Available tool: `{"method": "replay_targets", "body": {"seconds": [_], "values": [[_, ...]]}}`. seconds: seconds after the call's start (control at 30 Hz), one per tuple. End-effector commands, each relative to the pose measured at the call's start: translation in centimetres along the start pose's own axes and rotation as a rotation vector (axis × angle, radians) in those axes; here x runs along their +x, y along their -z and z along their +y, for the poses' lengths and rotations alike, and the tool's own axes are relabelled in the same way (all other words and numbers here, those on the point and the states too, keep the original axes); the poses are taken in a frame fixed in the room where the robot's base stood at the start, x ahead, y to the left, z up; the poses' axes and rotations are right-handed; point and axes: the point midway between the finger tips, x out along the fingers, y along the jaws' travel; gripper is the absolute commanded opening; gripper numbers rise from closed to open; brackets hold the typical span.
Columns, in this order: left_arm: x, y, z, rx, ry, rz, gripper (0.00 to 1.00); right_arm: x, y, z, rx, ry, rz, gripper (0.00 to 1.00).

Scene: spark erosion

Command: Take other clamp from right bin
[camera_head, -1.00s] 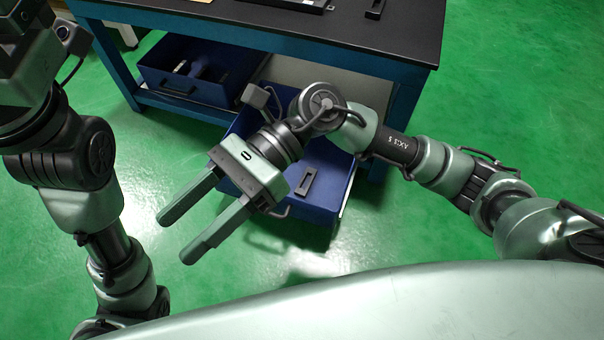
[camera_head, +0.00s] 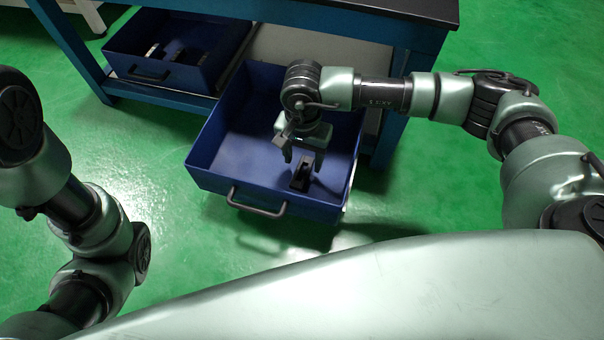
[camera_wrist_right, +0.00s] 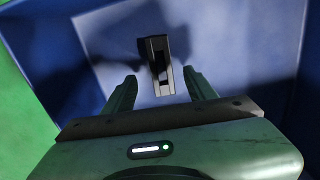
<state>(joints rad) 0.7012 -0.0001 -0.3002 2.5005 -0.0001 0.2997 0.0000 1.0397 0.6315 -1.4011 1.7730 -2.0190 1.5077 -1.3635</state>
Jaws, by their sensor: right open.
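The right bin (camera_head: 214,165) is a blue drawer pulled out from under the bench, with a dark handle on its front. A black clamp (camera_head: 302,174) lies on its floor towards the front right; it also shows in the right wrist view (camera_wrist_right: 158,62). My right gripper (camera_head: 301,170) points down into the bin above the clamp. In the right wrist view its two fingers (camera_wrist_right: 160,88) are apart, one on each side of the clamp's near end, with nothing held. My left arm is at the left edge, but its gripper is outside the view.
A second blue bin (camera_head: 120,62) with several dark parts sits to the left under the bench. The dark bench top (camera_head: 400,8) is above the right bin. Green floor is clear in front of the bins.

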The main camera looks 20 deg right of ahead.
Motion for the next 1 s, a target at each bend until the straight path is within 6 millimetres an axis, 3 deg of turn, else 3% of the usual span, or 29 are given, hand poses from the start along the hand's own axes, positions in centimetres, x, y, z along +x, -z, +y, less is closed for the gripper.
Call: {"method": "replay_targets", "body": {"seconds": [0.03,0.2,0.5,0.57,0.7,0.73,1.0], "values": [[-1.3,0.4,0.3,0.000,0.000,0.000,1.00,1.4,-0.1,-0.1,0.000,-0.001,-0.001,0.56],[-3.4,1.2,0.7,0.000,0.000,-0.001,1.00,3.8,-0.1,-0.2,0.001,-0.001,-0.003,0.56],[-3.5,1.2,0.7,0.000,0.000,0.000,1.00,4.1,-0.1,-0.2,0.001,0.001,-0.003,0.56],[-3.5,1.2,0.7,0.000,0.000,0.000,1.00,4.1,-0.1,-0.2,0.001,0.001,-0.003,0.42],[-3.5,1.2,0.7,0.000,0.000,0.000,1.00,4.1,-0.1,-0.2,0.001,0.001,-0.003,0.04],[-3.5,1.2,0.7,0.000,-0.001,0.000,1.00,4.1,-0.1,-0.2,0.001,0.001,-0.003,0.00],[-3.5,1.2,0.7,0.000,-0.001,0.000,1.00,4.0,-0.1,-0.2,0.001,0.002,-0.002,0.00]]}}
